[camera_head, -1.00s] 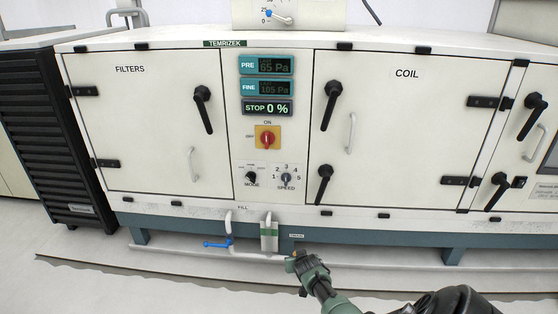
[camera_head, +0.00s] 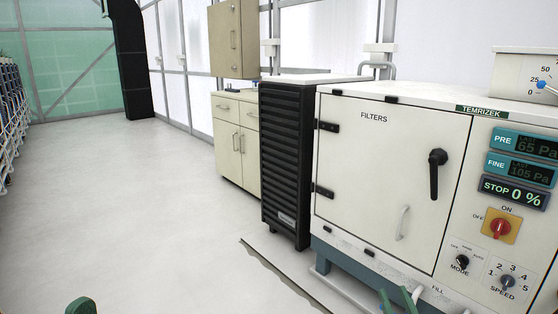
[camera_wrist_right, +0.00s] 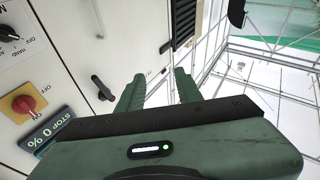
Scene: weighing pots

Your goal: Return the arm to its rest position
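My right gripper (camera_head: 400,299) shows at the bottom edge of the head view, its two green fingers apart in front of the cabinet's lower front. In the right wrist view my right gripper (camera_wrist_right: 160,76) is open, with nothing between its fingers. It is beside the cabinet front and I see no contact. A green part of mine (camera_head: 80,307) shows at the bottom left of the head view. It may belong to my left arm; its fingers cannot be made out.
The white TEMRIZEK cabinet (camera_head: 392,190) stands at the right, with a FILTERS door and black handle (camera_head: 436,174). A black louvred unit (camera_head: 284,165) and beige cupboards (camera_head: 237,145) stand left of it. The floor (camera_head: 130,200) at left is wide and clear.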

